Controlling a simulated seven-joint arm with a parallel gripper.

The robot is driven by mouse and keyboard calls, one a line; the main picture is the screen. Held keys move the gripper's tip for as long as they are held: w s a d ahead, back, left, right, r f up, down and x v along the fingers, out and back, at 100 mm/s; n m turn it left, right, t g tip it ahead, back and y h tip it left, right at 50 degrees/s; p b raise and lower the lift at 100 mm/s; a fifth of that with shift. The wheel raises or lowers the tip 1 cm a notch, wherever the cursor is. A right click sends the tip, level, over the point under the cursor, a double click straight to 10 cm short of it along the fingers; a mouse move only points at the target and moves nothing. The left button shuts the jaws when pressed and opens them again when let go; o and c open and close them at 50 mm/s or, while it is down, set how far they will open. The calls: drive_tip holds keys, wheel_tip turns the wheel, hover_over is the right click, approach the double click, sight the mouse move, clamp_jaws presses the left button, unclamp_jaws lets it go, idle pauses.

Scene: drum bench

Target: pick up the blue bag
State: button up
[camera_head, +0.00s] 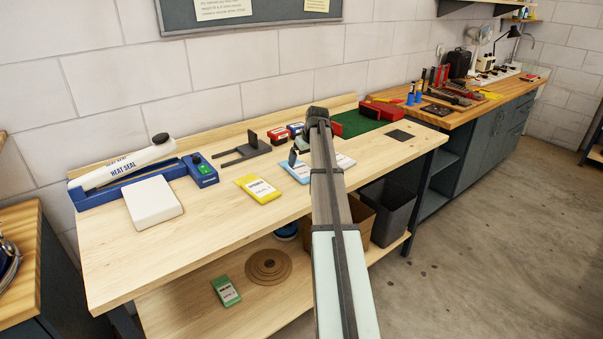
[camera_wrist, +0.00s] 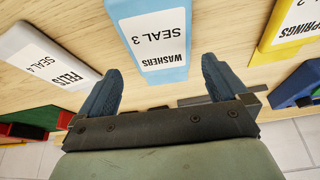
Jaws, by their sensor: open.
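The light blue bag (camera_head: 295,172) lies flat on the wooden bench top, partly beside my arm in the head view. In the wrist view the blue bag (camera_wrist: 152,42) shows a white label reading WASHERS SEAL 3, and its far end is cut off by the top edge. My gripper (camera_wrist: 155,76) is open and empty. Its two fingers point toward the bag, one to each side of the bag's near end in the picture. I cannot tell the height of the fingertips above the bench. In the head view the gripper (camera_head: 299,150) is partly hidden by my arm.
A yellow springs bag (camera_head: 258,189) and a white felts bag (camera_head: 345,162) lie on either side. A black bracket (camera_head: 250,148), red boxes (camera_head: 279,135) and a heat sealer (camera_head: 125,168) stand behind and left. A green bag (camera_head: 226,291) lies on the lower shelf.

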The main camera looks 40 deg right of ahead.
sight(301, 169)
drive_tip(key=shift+x, duration=2.5)
drive_tip(key=shift+s, duration=0.2)
drive_tip(key=c, duration=0.7)
